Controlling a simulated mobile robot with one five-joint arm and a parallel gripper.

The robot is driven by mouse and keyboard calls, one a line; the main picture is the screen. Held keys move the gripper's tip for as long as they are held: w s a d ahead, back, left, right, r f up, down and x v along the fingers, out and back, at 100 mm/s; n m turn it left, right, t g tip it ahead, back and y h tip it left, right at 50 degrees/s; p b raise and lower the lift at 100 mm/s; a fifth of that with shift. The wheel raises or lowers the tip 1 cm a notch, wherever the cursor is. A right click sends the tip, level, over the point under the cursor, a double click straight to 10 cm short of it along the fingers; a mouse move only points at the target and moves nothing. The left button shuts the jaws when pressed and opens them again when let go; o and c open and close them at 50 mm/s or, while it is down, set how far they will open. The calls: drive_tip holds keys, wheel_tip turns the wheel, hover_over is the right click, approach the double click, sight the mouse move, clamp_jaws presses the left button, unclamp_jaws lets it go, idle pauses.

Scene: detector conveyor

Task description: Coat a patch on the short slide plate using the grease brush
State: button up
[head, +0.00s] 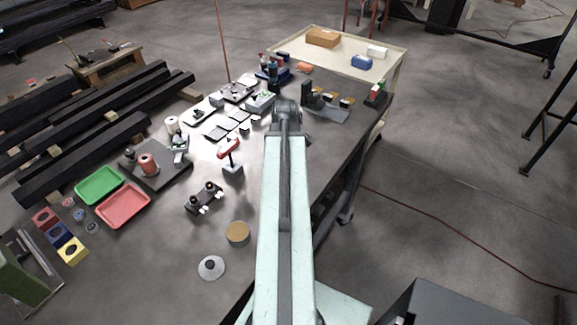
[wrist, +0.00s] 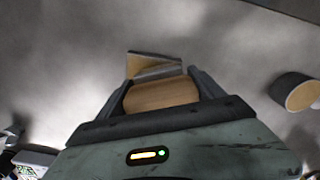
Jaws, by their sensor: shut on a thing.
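My gripper (wrist: 160,95) is shut on a wooden handle (wrist: 160,94) in the wrist view. It looks like the grease brush, with a dark and tan end (wrist: 152,64) beyond the fingertips. In the head view my gripper is at the far end of my arm, and the brush is hidden there. Several flat grey plates (head: 215,132) lie on the bench left of my arm's end. I cannot tell which is the short slide plate. Below the brush the wrist view shows a blurred grey surface; contact cannot be told.
A dark cylinder with a tan top (wrist: 297,92) is at the right of the wrist view. Dark fixtures (head: 325,110) stand right of my arm's end. A red-topped stand (head: 231,158), a green tray (head: 99,185) and a red tray (head: 123,205) stand left.

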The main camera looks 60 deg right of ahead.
drive_tip(key=shift+w+a, duration=0.1)
drive_tip(key=shift+a, duration=1.35)
wheel_tip(320, 180, up, 6)
drive_tip(key=p, duration=0.6)
drive_tip(key=shift+d, duration=0.1)
wheel_tip(320, 180, up, 3)
drive_tip(key=p, duration=0.3)
drive_tip(key=shift+f, duration=0.1)
